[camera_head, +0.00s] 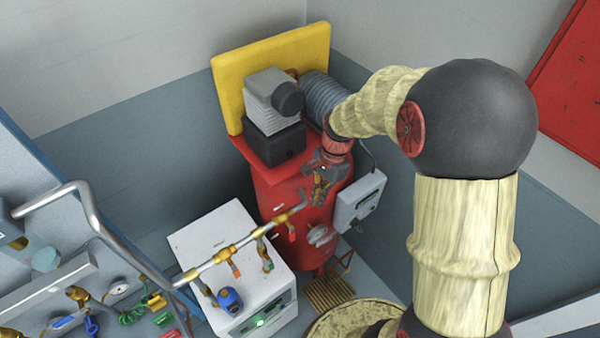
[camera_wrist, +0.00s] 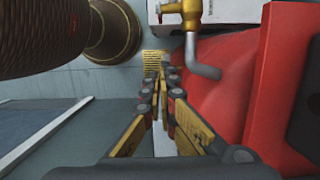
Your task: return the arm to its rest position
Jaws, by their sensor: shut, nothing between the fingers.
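My gripper (camera_head: 318,196) is in front of the red tank (camera_head: 275,196), pointing down, with the arm reaching in from the right. In the wrist view my gripper (camera_wrist: 163,75) has its fingertips close together and nothing between them. The red tank (camera_wrist: 212,85) is close on the right side of the fingers there. I cannot tell whether the gripper touches the tank.
A grey control box (camera_head: 360,202) is right beside the gripper. A white cabinet (camera_head: 205,244) stands below left. A yellow panel (camera_head: 228,75) and motor (camera_head: 270,98) are above the tank.

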